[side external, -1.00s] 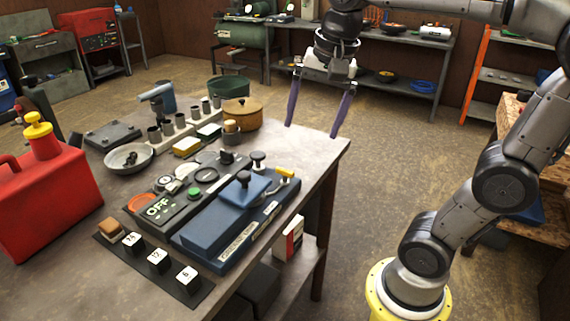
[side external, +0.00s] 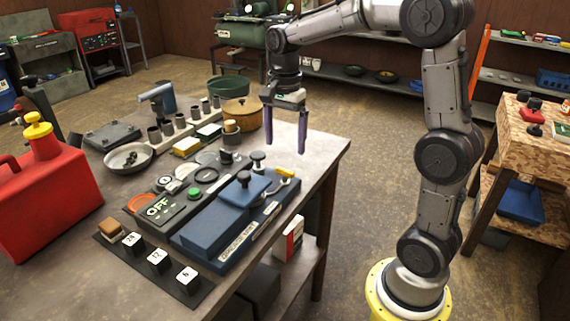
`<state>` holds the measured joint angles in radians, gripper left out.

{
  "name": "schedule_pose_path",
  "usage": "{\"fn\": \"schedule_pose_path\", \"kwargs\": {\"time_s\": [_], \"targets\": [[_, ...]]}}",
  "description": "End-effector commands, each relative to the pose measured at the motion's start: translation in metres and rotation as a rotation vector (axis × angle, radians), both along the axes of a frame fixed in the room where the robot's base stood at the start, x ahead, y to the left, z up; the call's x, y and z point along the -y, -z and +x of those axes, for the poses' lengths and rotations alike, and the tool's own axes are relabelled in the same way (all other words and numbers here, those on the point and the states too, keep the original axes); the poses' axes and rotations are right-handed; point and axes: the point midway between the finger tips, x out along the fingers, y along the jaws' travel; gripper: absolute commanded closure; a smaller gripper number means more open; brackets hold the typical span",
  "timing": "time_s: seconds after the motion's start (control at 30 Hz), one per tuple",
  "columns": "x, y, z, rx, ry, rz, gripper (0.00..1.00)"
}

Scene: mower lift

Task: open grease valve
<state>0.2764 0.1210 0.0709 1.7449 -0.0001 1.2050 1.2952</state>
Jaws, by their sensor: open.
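A small yellow lever (side external: 285,172) sits at the far right end of the blue boxy unit (side external: 208,235) on the workbench. A black-topped knob (side external: 258,160) stands just left of the lever, and another black knob (side external: 244,178) rises from the blue unit's raised block. My gripper (side external: 286,147) is open, with two long purple fingers pointing down and nothing between them. It hangs over the far right part of the bench, above and behind the yellow lever in the picture, apart from it.
A dark panel (side external: 172,218) reading OFF with a green button lies left of the blue unit. Close to the gripper are a round wooden-looking pot (side external: 243,112) and a small cup (side external: 231,135). A red jerrycan (side external: 45,200) stands at left. The bench's right corner (side external: 325,148) is clear.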

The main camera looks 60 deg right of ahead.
Motion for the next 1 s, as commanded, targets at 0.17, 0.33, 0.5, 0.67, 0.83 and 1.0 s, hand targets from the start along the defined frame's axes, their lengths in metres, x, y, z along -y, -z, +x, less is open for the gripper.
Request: {"fn": "schedule_pose_path", "kwargs": {"time_s": [0.17, 0.33, 0.5, 0.67, 0.83, 1.0], "targets": [[0.000, 0.035, -0.001, -0.005, -0.001, 0.001, 0.07], [0.000, 0.059, -0.001, -0.003, -0.001, 0.001, 0.07], [0.000, 0.070, 0.000, -0.001, -0.001, 0.000, 0.07], [0.000, 0.073, 0.000, 0.001, -0.001, 0.000, 0.07], [0.000, 0.073, 0.000, 0.000, -0.001, 0.000, 0.09], [0.000, 0.072, 0.000, 0.000, -0.001, 0.000, 0.40]]}}
